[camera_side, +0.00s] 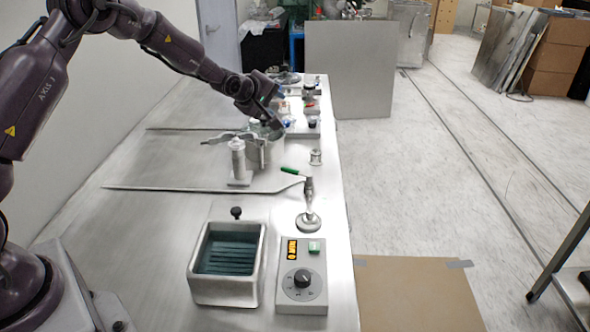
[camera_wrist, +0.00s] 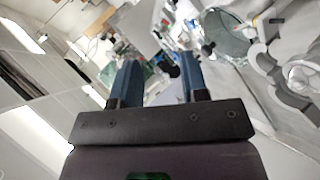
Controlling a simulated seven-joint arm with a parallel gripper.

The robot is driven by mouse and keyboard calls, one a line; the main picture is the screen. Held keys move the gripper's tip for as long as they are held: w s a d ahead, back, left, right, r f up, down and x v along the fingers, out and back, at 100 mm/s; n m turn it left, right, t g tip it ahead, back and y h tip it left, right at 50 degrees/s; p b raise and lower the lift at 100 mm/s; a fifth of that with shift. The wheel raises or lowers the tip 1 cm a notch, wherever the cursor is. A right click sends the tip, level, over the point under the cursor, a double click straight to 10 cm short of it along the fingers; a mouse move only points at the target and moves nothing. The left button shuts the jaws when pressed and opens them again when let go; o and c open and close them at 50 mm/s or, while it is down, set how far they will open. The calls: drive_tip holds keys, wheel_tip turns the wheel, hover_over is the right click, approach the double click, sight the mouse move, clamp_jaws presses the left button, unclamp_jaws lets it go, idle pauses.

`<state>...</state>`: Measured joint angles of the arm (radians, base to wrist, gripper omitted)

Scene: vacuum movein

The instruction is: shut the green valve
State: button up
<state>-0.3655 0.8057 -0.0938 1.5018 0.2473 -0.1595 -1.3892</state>
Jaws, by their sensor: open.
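The green valve is a green lever handle (camera_side: 294,170) on an upright metal fitting (camera_side: 308,192). The fitting stands on a round base near the table's right edge in the side view. The handle points left and slightly up. My gripper (camera_side: 272,122) is farther back on the table, well apart from the valve, over the area of a metal pot (camera_side: 262,150). In the wrist view my gripper (camera_wrist: 157,72) has its two blue fingers spread apart with nothing visible between them. I cannot make out the green valve in the wrist view.
A metal water bath (camera_side: 228,290) and a control box (camera_side: 302,292) with a dial stand at the table's front. A white bottle (camera_side: 238,160) stands beside the pot. Thin rods lie across the table. Small items line the far right edge. The left side of the table is bare.

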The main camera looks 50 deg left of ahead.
drive_tip(key=s+d+r+n+t+h, duration=0.2)
drive_tip(key=s+d+r+t+h, duration=0.1)
drive_tip(key=s+d+t, duration=0.25)
approach(288, 171)
drive_tip(key=shift+g, duration=0.35)
drive_tip(key=w, duration=0.5)
drive_tip(key=shift+d, duration=0.1)
drive_tip(key=shift+w+f, duration=0.15)
drive_tip(key=shift+f, duration=0.1)
drive_tip(key=shift+w, duration=0.25)
drive_tip(key=shift+w+f, duration=0.2)
drive_tip(key=shift+w, duration=0.9)
drive_tip(key=shift+w+f, duration=0.25)
drive_tip(key=shift+w, duration=0.9)
drive_tip(key=shift+w+f, duration=0.2)
drive_tip(key=shift+w, duration=0.9)
drive_tip(key=shift+y, duration=0.3)
clamp_jaws()
